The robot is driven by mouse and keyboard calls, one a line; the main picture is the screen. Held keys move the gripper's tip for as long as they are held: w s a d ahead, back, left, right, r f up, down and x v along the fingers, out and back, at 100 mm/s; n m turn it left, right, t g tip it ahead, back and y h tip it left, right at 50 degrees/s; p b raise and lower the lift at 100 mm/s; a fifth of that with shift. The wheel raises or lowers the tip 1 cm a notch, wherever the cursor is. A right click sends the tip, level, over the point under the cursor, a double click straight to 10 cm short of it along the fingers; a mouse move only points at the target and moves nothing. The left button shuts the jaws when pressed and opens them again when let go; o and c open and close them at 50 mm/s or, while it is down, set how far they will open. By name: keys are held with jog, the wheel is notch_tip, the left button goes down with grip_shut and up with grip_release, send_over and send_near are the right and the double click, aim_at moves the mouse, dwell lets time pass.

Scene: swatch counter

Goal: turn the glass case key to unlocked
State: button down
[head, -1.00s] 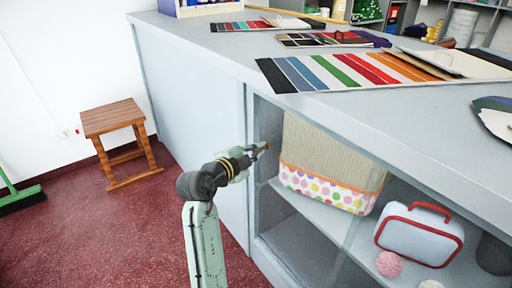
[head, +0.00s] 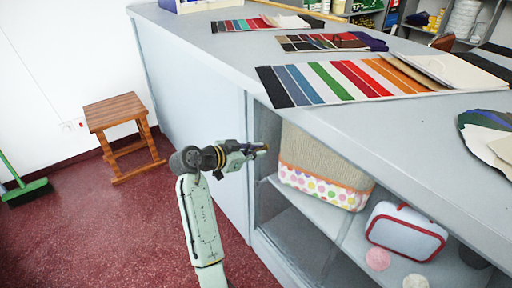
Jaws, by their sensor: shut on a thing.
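My gripper (head: 262,149) is at the left edge of the glass case (head: 325,212) in the counter front, in the head view. Its fingers are shut on a small brassy thing at the tip, which looks like the key (head: 266,147). The key is mostly hidden by the fingers, so I cannot tell its turn angle. Behind the glass are a knitted beige basket with a dotted band (head: 322,186) and a white case with red trim (head: 406,232).
The counter top (head: 235,65) holds striped swatch cards (head: 340,82) and fabric pieces (head: 490,132). Red floor between stool and counter is clear.

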jog(key=shift+r+n+g+p, duration=0.1)
jog(key=shift+n+g+p, duration=0.2)
jog(key=shift+n+p, duration=0.1)
dwell(0.4)
jog(key=c, duration=1.8)
grip_release()
jog(key=v, duration=1.2)
jog(key=shift+a+f, duration=0.1)
jog(key=shift+f, duration=0.1)
